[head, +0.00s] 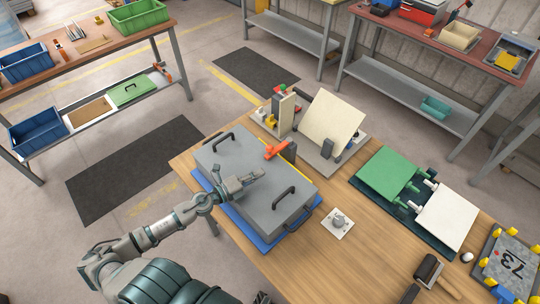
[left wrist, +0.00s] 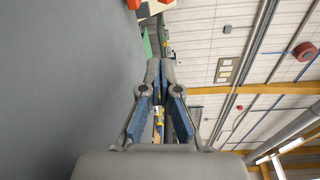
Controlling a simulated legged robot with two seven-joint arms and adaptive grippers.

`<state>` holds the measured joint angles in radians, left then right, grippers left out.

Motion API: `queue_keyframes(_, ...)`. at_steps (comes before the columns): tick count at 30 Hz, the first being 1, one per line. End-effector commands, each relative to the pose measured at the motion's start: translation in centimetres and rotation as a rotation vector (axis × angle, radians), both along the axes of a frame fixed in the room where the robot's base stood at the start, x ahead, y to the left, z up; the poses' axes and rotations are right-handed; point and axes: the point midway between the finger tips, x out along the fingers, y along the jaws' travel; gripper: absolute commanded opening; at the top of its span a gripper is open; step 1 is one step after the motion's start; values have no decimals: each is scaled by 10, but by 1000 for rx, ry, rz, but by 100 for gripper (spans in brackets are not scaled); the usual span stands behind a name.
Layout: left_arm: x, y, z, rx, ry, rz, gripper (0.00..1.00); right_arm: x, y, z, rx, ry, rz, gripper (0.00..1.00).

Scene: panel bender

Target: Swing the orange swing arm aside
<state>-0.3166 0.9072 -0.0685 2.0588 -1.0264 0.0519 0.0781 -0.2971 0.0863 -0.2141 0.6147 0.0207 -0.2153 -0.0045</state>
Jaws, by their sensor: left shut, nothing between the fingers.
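The orange swing arm (head: 275,151) sits at the back edge of a grey box (head: 240,200) with black handles, by a dark grey post (head: 289,150). An orange bit (left wrist: 133,4) at the top of the left wrist view may be part of it. My left gripper (head: 256,173) is above the grey lid, in front of the swing arm and apart from it. Its fingers (left wrist: 160,65) are shut and empty. My right gripper is not clearly visible.
The box lies on a blue base (head: 262,244) on a wooden table (head: 300,262). Behind it stands a fixture with a tilted cream panel (head: 334,122). One black handle (head: 278,196) rises from the lid right of my gripper. Green (head: 388,172) and white (head: 447,217) panels lie further right.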

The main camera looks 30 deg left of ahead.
Motion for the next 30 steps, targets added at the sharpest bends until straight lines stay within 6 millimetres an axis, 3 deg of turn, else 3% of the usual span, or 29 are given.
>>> queue_keyframes(16, 89, -42, -2, -3, -4, 0, 0, 3, 2, 34, -3, -3, -1, 40)
queue_keyframes(18, 87, -25, -6, -1, 0, 3, 0, 2, 2, 25, -3, -2, -2, 40)
queue_keyframes(22, 88, -10, -2, -3, 0, 1, 0, 2, 3, 22, -2, -3, -1, 40)
queue_keyframes(30, 90, -2, 1, -1, 0, 0, 0, 2, 3, 21, -2, -2, 0, 40)
